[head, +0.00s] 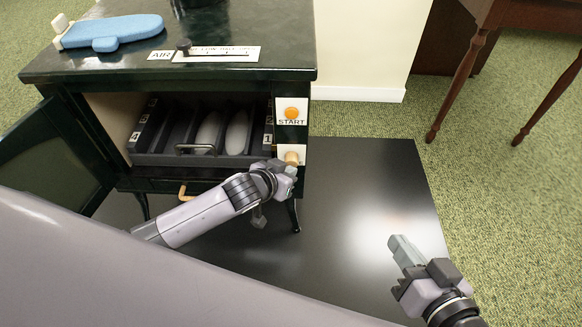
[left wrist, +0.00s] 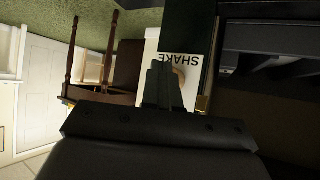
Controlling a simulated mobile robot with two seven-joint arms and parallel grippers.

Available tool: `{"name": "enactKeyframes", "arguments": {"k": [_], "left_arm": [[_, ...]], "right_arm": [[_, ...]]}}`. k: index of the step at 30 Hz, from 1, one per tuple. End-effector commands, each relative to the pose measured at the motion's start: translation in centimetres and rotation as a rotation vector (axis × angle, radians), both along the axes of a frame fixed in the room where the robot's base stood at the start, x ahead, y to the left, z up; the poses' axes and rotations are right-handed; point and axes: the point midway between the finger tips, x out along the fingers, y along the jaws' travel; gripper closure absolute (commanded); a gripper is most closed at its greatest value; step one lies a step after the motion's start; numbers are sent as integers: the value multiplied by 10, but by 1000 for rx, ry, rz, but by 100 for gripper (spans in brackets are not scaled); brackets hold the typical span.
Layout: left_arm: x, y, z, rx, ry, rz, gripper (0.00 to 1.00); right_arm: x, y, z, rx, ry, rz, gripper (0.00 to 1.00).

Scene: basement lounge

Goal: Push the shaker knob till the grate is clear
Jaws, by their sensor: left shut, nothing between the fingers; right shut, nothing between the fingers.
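The shaker knob (head: 292,158) is a pale wooden knob on a white plate on the stove's right front, below the orange START button (head: 292,113). My left gripper (head: 286,167) is shut and empty, its tip right at the knob; I cannot tell whether they touch. In the left wrist view the gripper (left wrist: 163,88) partly covers the knob (left wrist: 180,74) and the SHAKE label (left wrist: 180,58). The grate bay (head: 190,150) is a dark tray with numbered slots; two pale oval pieces (head: 237,132) lie in the right-hand slots. My right gripper (head: 400,245) is shut and empty over the dark floor plate.
The green stove (head: 290,62) has its door (head: 45,150) open at left. An AIR slider (head: 184,46) and a blue padded board (head: 112,31) are on top. A wooden table (head: 500,12) stands at right. The floor plate (head: 350,180) right of the stove is clear.

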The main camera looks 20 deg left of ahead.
Motion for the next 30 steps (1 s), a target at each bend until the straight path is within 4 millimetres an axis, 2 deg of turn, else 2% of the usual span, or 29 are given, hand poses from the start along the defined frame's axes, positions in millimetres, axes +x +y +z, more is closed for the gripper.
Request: {"name": "enactKeyframes", "arguments": {"k": [30], "left_arm": [[10, 3, 1, 1, -3, 1, 100]], "right_arm": [[-1, 0, -1, -1, 3, 2, 100]]}}
